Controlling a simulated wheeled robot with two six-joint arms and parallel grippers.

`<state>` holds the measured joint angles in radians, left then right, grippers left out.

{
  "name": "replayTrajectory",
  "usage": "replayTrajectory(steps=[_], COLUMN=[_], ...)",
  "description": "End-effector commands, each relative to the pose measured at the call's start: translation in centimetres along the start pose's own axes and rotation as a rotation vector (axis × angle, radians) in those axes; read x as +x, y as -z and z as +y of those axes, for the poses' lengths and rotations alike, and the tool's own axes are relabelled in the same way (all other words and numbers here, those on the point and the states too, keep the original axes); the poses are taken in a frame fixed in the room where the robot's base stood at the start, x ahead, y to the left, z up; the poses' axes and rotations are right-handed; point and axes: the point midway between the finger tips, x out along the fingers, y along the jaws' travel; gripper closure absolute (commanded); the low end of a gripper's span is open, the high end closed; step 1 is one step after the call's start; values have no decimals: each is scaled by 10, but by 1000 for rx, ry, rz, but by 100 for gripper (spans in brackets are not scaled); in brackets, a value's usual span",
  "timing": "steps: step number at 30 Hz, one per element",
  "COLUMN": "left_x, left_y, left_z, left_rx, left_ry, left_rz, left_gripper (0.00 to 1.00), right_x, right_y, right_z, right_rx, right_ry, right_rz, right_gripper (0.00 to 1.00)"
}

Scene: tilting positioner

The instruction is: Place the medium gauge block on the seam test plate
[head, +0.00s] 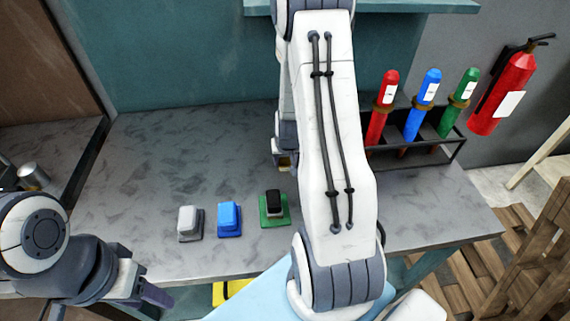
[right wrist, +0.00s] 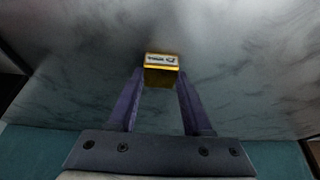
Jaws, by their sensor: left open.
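A small gold block with a pale label (right wrist: 161,71) sits between the fingertips of my right gripper (right wrist: 160,78), which looks shut on it. The block's gold edge also shows in the head view (head: 284,161), beside my right arm; I cannot tell whether it touches the table or which gauge size it is. A grey-white block (head: 188,219), a blue block (head: 229,217) and a black block (head: 273,203) on a green plate (head: 265,222) stand in a row on the table. I cannot tell which item is the seam test plate. My left gripper (head: 143,299) is open and empty at the lower left.
The grey marbled table (head: 160,150) is clear at the back left. A dark rack (head: 440,150) with red, blue and green tools stands at the right. A metal cylinder (head: 33,176) is at the far left, and a fire extinguisher (head: 503,93) hangs at the right.

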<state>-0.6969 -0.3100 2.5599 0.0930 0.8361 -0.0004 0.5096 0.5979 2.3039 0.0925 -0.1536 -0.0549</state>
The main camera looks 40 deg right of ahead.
Motion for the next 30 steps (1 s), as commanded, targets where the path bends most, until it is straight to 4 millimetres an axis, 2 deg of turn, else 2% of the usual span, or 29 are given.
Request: replayTrajectory(steps=[13,18,23,24,30], left_x=[-1,-2,-17,-2,28], left_y=[0,0,1,1,-2], left_z=[0,0,1,0,-2], left_rx=[0,0,0,0,0], left_ry=[0,0,0,0,0], left_rz=[0,0,0,1,-1], left_gripper=[50,50,50,50,50], right_x=[-6,-20,-44,-37,-46], right_y=[3,10,20,16,13], right_z=[0,0,0,3,20], right_rx=[0,0,1,2,2], right_ry=[-1,0,-1,0,-1], right_rz=[3,6,5,6,9], right_gripper=[100,100,100,100,100])
